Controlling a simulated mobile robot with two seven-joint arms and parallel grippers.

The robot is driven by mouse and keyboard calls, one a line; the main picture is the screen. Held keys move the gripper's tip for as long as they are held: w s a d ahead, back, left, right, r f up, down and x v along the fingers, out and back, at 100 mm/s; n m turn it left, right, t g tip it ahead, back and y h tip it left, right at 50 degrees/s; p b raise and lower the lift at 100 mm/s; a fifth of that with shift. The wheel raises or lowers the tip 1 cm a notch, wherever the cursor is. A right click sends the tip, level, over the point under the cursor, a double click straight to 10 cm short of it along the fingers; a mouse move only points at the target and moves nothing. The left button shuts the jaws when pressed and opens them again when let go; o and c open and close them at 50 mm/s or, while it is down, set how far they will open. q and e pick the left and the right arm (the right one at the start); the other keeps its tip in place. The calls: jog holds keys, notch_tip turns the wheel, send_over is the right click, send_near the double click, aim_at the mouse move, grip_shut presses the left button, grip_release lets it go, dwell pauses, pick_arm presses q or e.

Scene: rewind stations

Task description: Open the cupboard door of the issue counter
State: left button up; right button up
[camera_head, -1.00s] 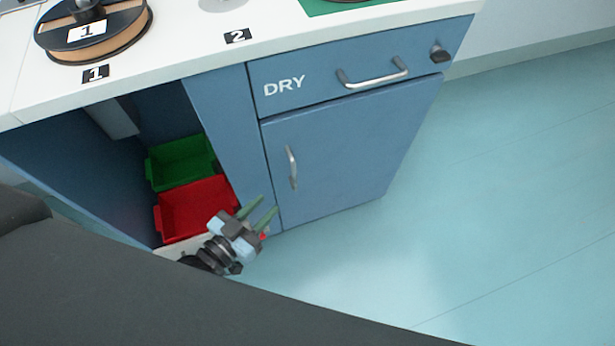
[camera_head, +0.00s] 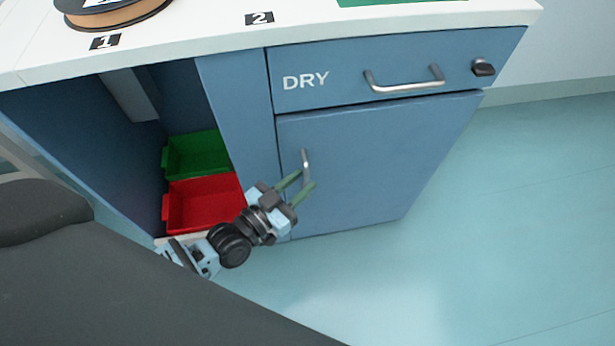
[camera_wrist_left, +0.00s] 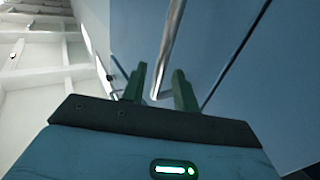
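The blue cupboard door (camera_head: 370,160) of the issue counter is shut, below a drawer marked DRY. Its upright metal handle (camera_head: 305,165) is near the door's left edge. My left gripper (camera_head: 303,184) is at the lower end of the handle in the head view, with its two green fingers apart. In the left wrist view the handle (camera_wrist_left: 168,50) runs up between the open fingers (camera_wrist_left: 160,85); I cannot tell whether they touch it. My right gripper is not in view.
The drawer (camera_head: 400,75) above has a horizontal handle and a dark knob (camera_head: 483,68). Left of the door is an open bay with a green bin (camera_head: 195,153) and a red bin (camera_head: 203,203). The floor (camera_head: 480,230) to the right is clear.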

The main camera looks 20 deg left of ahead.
pick_arm(q)
jog(key=shift+x, duration=1.25)
grip_shut()
